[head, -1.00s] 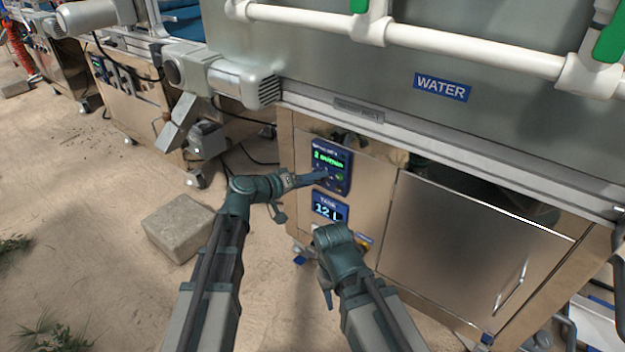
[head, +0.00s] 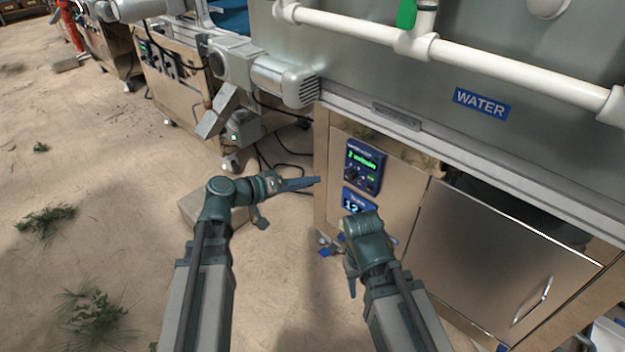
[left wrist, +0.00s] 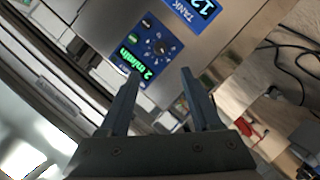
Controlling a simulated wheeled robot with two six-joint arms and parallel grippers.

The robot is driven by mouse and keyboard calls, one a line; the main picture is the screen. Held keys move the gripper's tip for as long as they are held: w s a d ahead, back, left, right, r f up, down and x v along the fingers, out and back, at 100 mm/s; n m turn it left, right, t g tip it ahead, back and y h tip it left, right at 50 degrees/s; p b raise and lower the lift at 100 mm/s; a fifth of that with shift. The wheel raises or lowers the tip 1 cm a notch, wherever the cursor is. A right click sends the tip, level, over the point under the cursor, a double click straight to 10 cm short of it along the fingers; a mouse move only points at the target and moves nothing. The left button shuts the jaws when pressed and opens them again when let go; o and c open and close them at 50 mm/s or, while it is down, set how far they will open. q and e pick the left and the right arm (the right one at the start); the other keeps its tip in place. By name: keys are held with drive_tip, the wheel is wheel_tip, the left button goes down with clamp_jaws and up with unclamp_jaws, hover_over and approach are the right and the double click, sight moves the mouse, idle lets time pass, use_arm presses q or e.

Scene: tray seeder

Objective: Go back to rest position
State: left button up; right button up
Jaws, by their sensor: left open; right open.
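The control panel (head: 366,166) with a green readout and a knob is on the steel cabinet front in the head view.
The steel cabinet door (head: 500,260) is to the right, below the tank with the WATER sign (head: 481,103). A stone block (head: 190,207) lies on the sandy ground behind my left arm. Cables hang near the conveyor motor (head: 285,82). Open ground is at the left.

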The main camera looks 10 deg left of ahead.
idle(0.4)
use_arm(q)
drive_tip(key=s+d+f+m+g+y+p, duration=0.3)
drive_tip(key=s+d+f+g+y+p, duration=0.15)
drive_tip(key=s+d+g, duration=0.45)
drive_tip(key=s+a+y+p, duration=0.45)
drive_tip(key=s+y, duration=0.35)
drive_tip(key=s, duration=0.2)
wheel_tip(320, 180, up, 37)
drive_tip(key=p, duration=3.8)
drive_tip(key=shift+d+f+m, duration=0.15)
drive_tip(key=shift+m, duration=0.15)
